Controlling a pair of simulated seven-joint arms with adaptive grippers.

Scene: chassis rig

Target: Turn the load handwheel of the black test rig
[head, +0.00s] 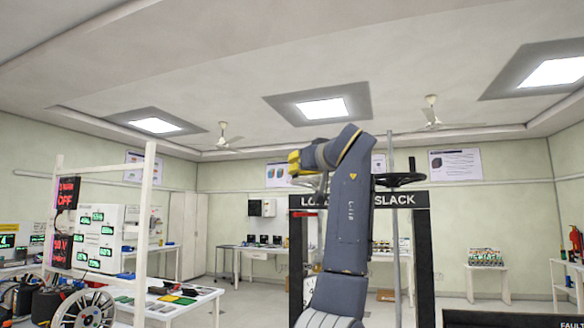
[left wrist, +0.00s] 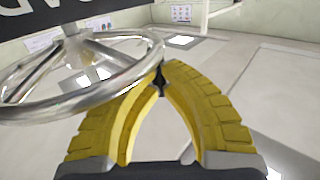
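The black test rig (head: 424,260) stands mid-picture in the head view, with a partly hidden sign reading "LO" and "SLACK". A silver handwheel (head: 317,183) is at its left side, mostly hidden by my arm. In the left wrist view the spoked silver handwheel (left wrist: 62,109) fills the upper left. My left gripper (left wrist: 162,72) has its yellow fingers closed together at the tips, right at the wheel's rim. I cannot tell whether the rim is between them. In the head view the left gripper (head: 293,163) points left above the rig. My right gripper is not in view.
A black handwheel (head: 399,180) sits on the rig's right side, beside a tall grey rod (head: 393,230). A white bench (head: 190,300) with a frame and red displays stands at left. Tables line the back wall. A fire extinguisher (head: 576,240) is at far right.

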